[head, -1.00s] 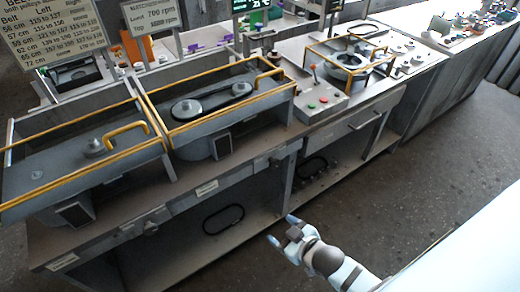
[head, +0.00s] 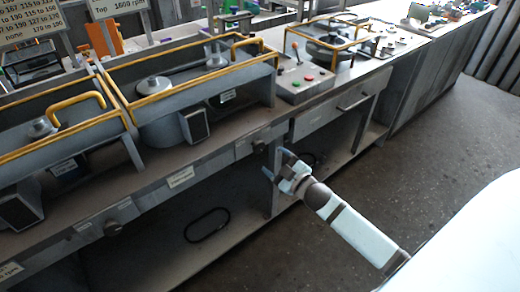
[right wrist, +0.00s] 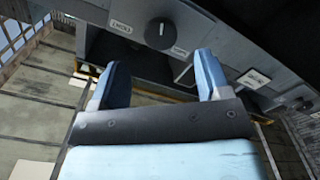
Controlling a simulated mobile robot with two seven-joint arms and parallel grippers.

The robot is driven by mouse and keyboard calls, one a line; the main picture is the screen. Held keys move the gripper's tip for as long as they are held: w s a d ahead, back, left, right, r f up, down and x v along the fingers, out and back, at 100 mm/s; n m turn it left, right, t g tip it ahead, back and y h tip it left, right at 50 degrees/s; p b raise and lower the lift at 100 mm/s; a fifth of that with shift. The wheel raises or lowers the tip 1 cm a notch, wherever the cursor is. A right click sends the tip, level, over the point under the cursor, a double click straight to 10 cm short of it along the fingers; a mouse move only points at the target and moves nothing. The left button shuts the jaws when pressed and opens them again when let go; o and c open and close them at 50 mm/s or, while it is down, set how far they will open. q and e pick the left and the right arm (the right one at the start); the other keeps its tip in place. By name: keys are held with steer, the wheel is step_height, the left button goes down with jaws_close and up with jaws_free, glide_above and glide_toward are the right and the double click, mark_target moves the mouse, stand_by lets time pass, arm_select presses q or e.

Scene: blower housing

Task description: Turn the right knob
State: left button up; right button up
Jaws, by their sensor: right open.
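The right knob (head: 258,146) is a small dark round knob on the front face of the workbench, below the bench top. In the right wrist view the near dark knob (right wrist: 160,33), with a pale line across it and labels beside it, looks like the same one. My right gripper (head: 275,163) is open and empty, a little below and right of the knob in the head view. In the right wrist view its two blue fingers (right wrist: 160,64) are spread and point toward the knob, apart from it. My left gripper is out of view.
A left knob (head: 113,228) sits further along the bench front, by pale labels (head: 181,177). A drawer handle (head: 353,103) juts out right of the gripper. Yellow-railed belt housings (head: 205,83) stand on the bench. Open floor (head: 420,180) lies to the right.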

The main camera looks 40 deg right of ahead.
mark_target(261, 149)
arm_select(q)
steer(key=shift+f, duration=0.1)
arm_select(e)
steer(key=w, duration=0.8)
steer(key=shift+a, duration=0.3)
steer(key=shift+s, duration=0.1)
steer(key=shift+c, duration=0.5)
steer(key=c, duration=0.8)
steer(key=shift+r+m+p, duration=0.2)
steer(key=shift+m+p, duration=0.2)
steer(key=shift+p, duration=0.15)
steer(key=shift+m+p, duration=0.4)
steer(key=shift+p, duration=0.05)
steer(key=shift+f+m, duration=0.1)
steer(key=shift+m, duration=0.3)
steer(key=shift+f, duration=0.15)
steer(key=o, duration=0.9)
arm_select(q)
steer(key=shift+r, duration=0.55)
